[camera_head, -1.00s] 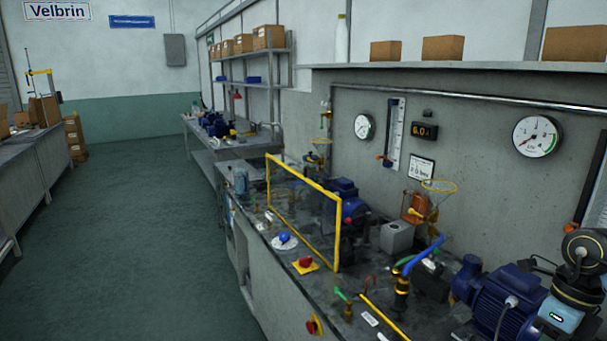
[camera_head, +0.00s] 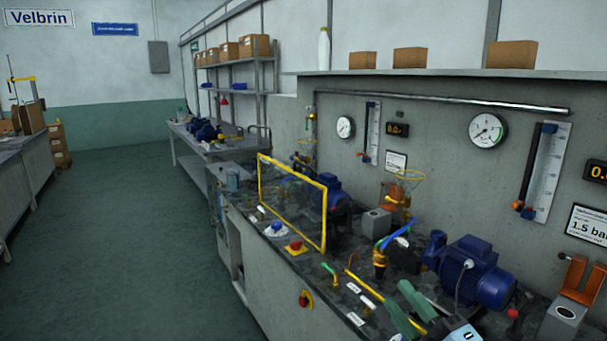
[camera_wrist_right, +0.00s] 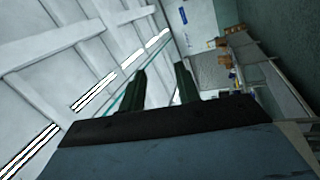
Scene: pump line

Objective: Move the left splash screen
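The left splash screen, a clear pane in a yellow frame (camera_head: 324,218), stands upright along the front of the bench in the head view. My right gripper (camera_head: 396,294) shows at the bottom of the head view, to the right of the screen and apart from it. Its two green fingers stand apart with nothing between them. In the right wrist view the same fingers (camera_wrist_right: 161,78) are spread and empty against the ceiling and far wall. My left gripper is in neither view.
Behind and beside the screen are blue pumps (camera_head: 474,272), a grey block (camera_head: 376,222) and hoses. A red knob (camera_head: 296,245) and a blue-topped valve (camera_head: 277,227) sit before it. A yellow bar (camera_head: 372,287) lies near my gripper. The floor at left is clear.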

